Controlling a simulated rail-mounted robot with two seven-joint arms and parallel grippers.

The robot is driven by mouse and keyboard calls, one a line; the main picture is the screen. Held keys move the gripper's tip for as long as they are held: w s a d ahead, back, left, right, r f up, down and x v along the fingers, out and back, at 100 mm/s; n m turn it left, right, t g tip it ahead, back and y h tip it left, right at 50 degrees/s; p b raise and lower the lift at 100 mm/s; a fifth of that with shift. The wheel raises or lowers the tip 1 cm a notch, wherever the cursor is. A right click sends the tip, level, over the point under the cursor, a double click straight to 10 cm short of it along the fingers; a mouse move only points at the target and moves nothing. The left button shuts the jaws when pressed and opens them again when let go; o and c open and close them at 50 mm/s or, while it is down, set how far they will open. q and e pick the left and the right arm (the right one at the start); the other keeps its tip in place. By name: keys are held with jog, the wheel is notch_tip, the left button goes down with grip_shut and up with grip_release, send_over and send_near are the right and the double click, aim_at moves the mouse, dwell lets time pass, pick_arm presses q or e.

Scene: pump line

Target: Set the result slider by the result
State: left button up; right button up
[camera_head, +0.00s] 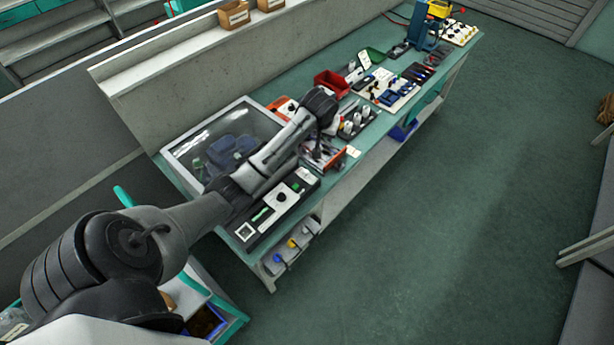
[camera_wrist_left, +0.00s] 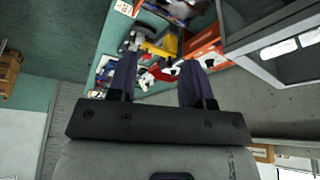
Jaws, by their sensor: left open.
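A long black panel (camera_head: 264,228) lies at the bench's near front edge in the head view. It carries a white plate with a dark round knob (camera_head: 281,198), a green bar (camera_head: 261,214), a smaller green piece and a white framed square (camera_head: 245,231). I cannot tell which part is the result slider or how it is set. My left arm reaches over the bench behind this panel. In the left wrist view my left gripper (camera_wrist_left: 158,58) is open and empty. My right gripper is not in view.
A glass-topped frame (camera_head: 185,150) lies left of my arm. A red bin (camera_head: 331,84), an orange tray (camera_head: 346,158) and a dark rack of white-topped pieces (camera_head: 366,115) crowd the bench. A wall (camera_head: 230,65) runs behind.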

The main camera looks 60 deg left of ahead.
aim_at(306, 171)
pick_arm(q)
jog(key=s+a+f+n+g+h, duration=0.1)
jog(key=f+n, duration=0.2)
jog(key=f, duration=0.3)
jog(key=s+a+f+n+g+h+b, duration=0.1)
jog(key=f+n, duration=0.2)
jog(key=f, duration=0.4)
jog(key=s+a+f+n+g+b, duration=0.1)
jog(key=f+n, duration=0.2)
jog(key=f, duration=0.3)
jog(key=shift+s+a+f+n+h, duration=0.3)
jog(key=shift+s+f+n+h, duration=0.05)
jog(key=shift+s+n+h, duration=0.05)
jog(key=shift+f, duration=0.65)
grip_shut()
